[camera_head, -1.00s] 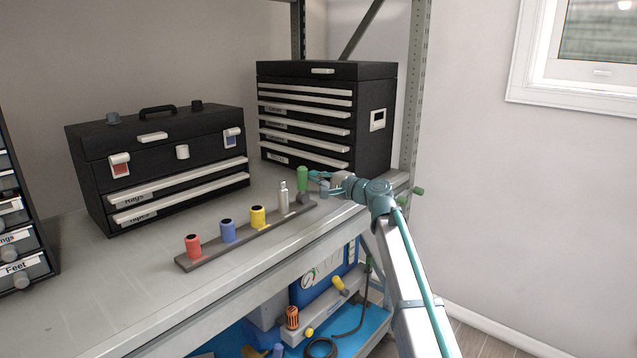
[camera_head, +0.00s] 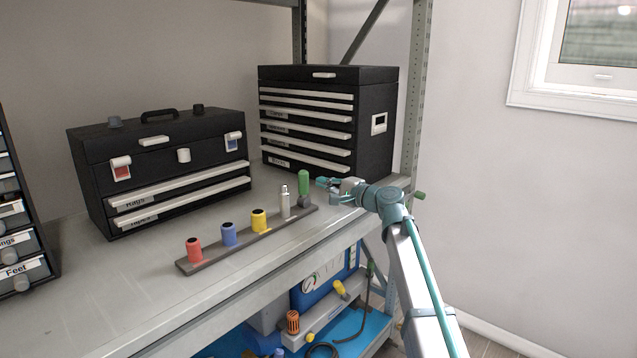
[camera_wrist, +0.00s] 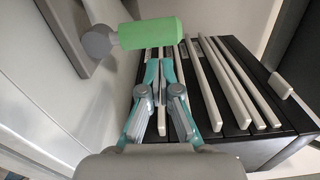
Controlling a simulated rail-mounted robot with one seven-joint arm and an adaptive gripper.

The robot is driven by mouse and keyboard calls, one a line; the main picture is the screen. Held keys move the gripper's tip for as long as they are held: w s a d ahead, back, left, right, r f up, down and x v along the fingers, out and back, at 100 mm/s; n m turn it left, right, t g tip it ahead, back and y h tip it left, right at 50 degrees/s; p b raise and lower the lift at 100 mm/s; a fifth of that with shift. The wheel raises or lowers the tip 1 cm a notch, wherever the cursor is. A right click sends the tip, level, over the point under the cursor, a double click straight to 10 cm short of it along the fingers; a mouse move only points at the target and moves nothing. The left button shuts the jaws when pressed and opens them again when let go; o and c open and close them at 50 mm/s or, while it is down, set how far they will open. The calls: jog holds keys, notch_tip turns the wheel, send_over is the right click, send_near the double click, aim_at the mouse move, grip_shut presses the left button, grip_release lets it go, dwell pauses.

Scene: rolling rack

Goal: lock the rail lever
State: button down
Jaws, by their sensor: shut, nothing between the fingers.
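The rail (camera_head: 240,238) lies on the shelf's top surface. Its lever has a green handle (camera_head: 303,182) on a dark grey pivot (camera_head: 304,201) at the rail's right end. The handle stands upright. In the wrist view the green handle (camera_wrist: 152,33) runs across the top, joined to its grey pivot (camera_wrist: 99,40) beside the rail (camera_wrist: 66,28). My gripper (camera_head: 319,181) is shut and empty, just right of the handle. In the wrist view my gripper's fingertips (camera_wrist: 160,60) are just below the handle; I cannot tell whether they touch it.
Red (camera_head: 193,250), blue (camera_head: 229,234) and yellow (camera_head: 259,220) pieces and a silver bottle-like piece (camera_head: 285,202) stand along the rail. A black drawer cabinet (camera_head: 372,145) stands behind my gripper. A black toolbox (camera_head: 150,165) is at left. The shelf front (camera_head: 110,320) is clear.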

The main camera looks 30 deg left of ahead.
jog(key=v, duration=0.7)
dwell(0.3)
